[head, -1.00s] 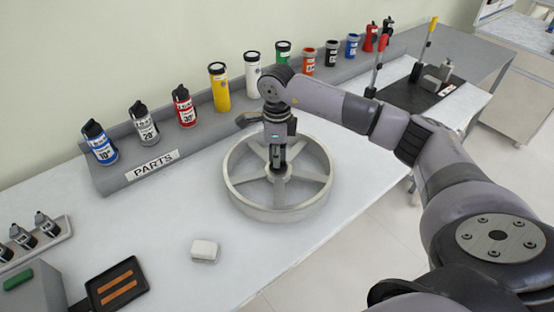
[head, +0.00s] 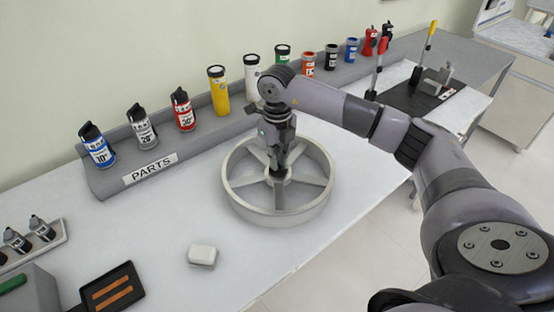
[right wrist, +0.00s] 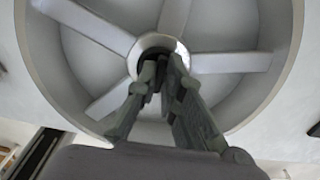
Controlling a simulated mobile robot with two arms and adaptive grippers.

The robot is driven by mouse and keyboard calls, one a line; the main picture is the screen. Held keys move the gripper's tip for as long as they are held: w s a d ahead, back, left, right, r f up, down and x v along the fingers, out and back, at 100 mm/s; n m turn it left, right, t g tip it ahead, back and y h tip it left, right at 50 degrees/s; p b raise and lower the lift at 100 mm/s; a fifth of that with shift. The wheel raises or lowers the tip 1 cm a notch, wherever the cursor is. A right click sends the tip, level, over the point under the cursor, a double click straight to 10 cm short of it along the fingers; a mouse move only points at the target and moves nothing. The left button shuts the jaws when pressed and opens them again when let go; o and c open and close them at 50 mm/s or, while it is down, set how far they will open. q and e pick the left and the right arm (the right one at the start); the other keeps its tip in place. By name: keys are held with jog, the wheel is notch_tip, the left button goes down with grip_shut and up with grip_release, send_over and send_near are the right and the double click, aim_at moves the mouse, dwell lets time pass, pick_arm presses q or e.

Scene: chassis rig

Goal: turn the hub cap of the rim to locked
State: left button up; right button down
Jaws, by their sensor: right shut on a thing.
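The grey spoked rim (head: 240,197) lies flat on the white table, and it also fills most of the right wrist view (right wrist: 275,100). My right gripper (head: 276,170) points down into the middle of the rim, at the hub. In the right wrist view its two fingers (right wrist: 162,75) reach into the hub and are shut on the hub cap there. The cap itself is mostly hidden by the fingers, so its turn position cannot be told. A light ring (right wrist: 172,42) shows around the hub. My left gripper is not in view.
A grey PARTS shelf (head: 118,187) with several bottles and canisters runs along the wall behind the rim. A white block (head: 202,256) lies front left of the rim. A black tray (head: 117,284) with orange strips is at lower left.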

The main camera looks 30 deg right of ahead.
jog(key=shift+m, duration=0.3)
jog(key=c, duration=1.7)
grip_release()
jog(key=shift+r, duration=0.1)
notch_tip(320, 180, up, 12)
jog(key=shift+f, duration=0.1)
